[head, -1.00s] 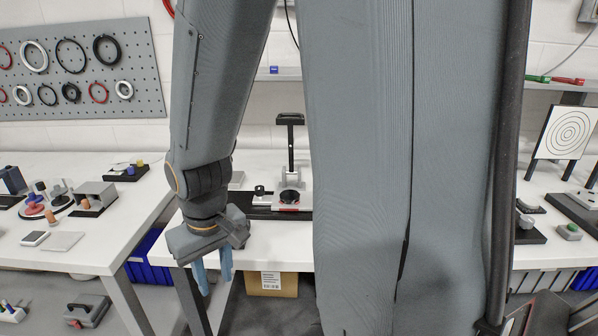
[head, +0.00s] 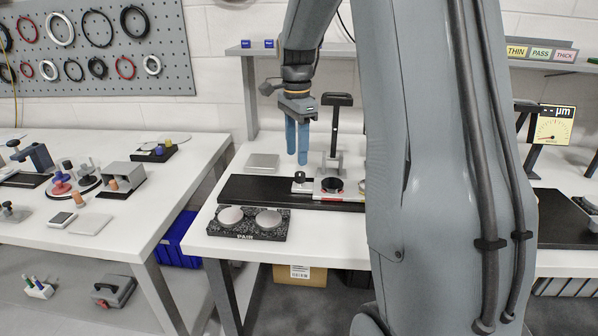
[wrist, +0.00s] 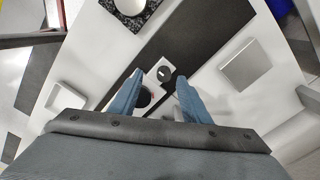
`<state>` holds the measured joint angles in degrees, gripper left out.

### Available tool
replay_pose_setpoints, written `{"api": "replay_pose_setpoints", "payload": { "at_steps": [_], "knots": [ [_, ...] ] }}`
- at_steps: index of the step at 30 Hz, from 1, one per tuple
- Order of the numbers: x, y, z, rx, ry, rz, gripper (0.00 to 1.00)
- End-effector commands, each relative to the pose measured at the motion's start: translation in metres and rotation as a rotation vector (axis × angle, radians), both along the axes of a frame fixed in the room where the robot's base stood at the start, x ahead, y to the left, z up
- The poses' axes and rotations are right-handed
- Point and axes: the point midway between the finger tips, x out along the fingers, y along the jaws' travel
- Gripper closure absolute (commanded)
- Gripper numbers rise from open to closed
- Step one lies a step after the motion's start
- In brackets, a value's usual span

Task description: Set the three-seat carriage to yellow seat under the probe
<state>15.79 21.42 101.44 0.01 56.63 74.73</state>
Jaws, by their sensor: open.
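The carriage (head: 316,186) is a light block on a long black rail (head: 250,188), with a small black knob (head: 299,177) at its left end and a round black seat (head: 332,185) beside it. A red strip runs along its front edge. My arm hides its right part, so I cannot make out a yellow seat. A grey stand with a black-handled upright lever (head: 337,120) rises behind it; I cannot tell the probe tip. My gripper (head: 298,158) is open and empty above the knob. In the wrist view, the knob (wrist: 165,73) shows between the fingertips (wrist: 160,79).
A speckled block labelled PAIR with two pale discs (head: 245,224) stands in front of the rail. A grey flat plate (head: 262,162) lies behind the rail's left end. A separate table (head: 120,235) with other fixtures stands left.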

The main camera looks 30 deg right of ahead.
Motion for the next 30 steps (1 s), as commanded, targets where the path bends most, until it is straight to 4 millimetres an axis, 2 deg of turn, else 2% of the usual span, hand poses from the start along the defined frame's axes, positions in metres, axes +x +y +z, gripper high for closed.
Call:
{"api": "replay_pose_setpoints", "payload": {
  "at_steps": [3, 7, 19, 24, 30],
  "knots": [
    [0.010, -0.013, 0.004, 0.002, 0.007, -0.106, 0.57],
    [0.012, -0.016, -0.001, 0.003, 0.012, -0.141, 0.57],
    [0.012, -0.015, -0.057, 0.003, 0.012, -0.137, 0.57],
    [0.012, -0.015, -0.069, 0.003, 0.010, -0.137, 0.57],
    [0.012, -0.015, -0.072, 0.002, 0.008, -0.136, 0.57]
  ]
}}
